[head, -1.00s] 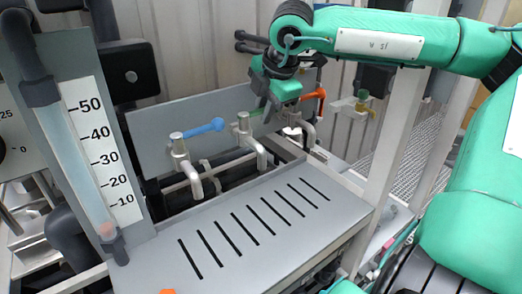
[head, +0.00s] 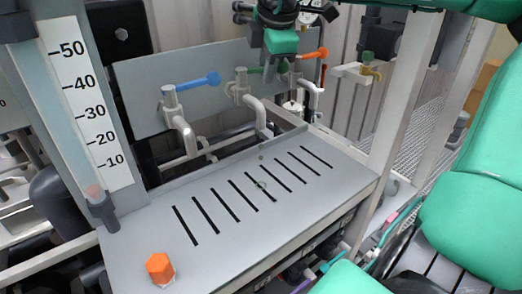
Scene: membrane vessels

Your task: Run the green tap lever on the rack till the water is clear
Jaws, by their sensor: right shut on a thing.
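The green tap lever (head: 256,70) sticks out to the right from the middle tap (head: 241,88) of the rack, in front of a grey panel. My right gripper (head: 276,74) comes down from above and is shut on the lever's outer end, which its fingers partly hide. Below the middle tap's spout, a small greenish drop-like spot (head: 262,157) and a faint greenish ring (head: 260,185) show over the slotted grey tray (head: 330,190). Their clarity is hard to judge at this size. My left gripper is out of view.
A blue-lever tap (head: 200,81) is on the left and an orange lever (head: 312,54) on the right, close to my gripper. A graduated tube (head: 70,130) stands at the left. An orange hexagonal piece (head: 160,267) sits at the tray's front left. A white post (head: 405,100) rises at the right.

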